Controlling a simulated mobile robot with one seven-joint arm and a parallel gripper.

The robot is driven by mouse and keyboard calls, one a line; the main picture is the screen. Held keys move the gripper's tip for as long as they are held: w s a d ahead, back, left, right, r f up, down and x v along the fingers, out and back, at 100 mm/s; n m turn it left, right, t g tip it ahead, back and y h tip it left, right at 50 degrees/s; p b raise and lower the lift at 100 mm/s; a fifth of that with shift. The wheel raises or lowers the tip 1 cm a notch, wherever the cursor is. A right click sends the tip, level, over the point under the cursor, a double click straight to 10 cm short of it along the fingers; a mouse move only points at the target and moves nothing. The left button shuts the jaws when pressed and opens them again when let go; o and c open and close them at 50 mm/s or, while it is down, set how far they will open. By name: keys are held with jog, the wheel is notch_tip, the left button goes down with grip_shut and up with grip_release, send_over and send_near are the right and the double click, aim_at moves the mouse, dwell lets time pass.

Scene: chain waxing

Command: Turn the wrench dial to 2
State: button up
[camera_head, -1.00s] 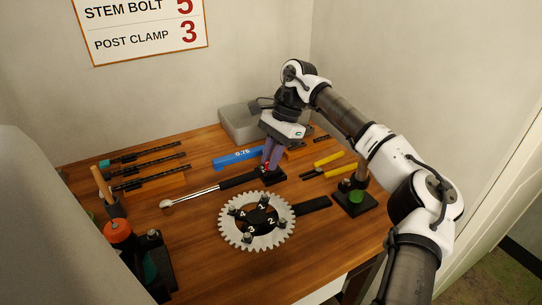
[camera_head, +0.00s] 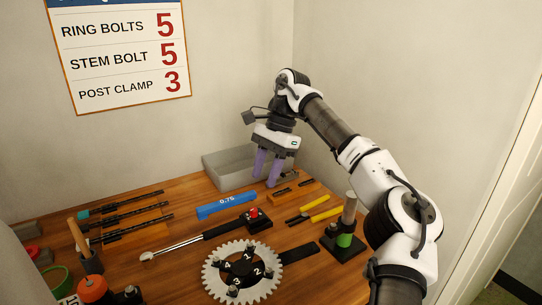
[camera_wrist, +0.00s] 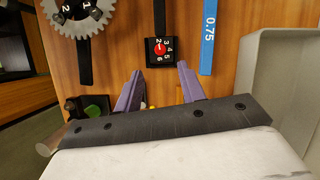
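The torque wrench (camera_head: 190,241) lies on the wooden table, its long silver shaft pointing left and its black handle ending in a black block. On that block is a red dial (camera_head: 252,213); it also shows in the wrist view (camera_wrist: 160,48), with white numbers around it. The dial's exact setting is too small to read surely. My gripper (camera_head: 266,181) is open and empty, raised above the table behind and right of the dial, not touching it. In the wrist view both purple fingers (camera_wrist: 158,82) are spread apart, with the dial beyond their tips.
A toothed ring with numbered bolts (camera_head: 216,270) lies in front. A blue 0.75 bar (camera_head: 226,206) and a grey bin (camera_head: 231,176) are behind the wrench. A wall sign (camera_head: 118,55) lists numbers.

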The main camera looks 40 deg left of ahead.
jog(key=p+v, duration=0.1)
jog(key=v, duration=0.4)
jog(key=shift+w+r, duration=0.1)
jog(key=shift+r, duration=0.05)
dwell(0.4)
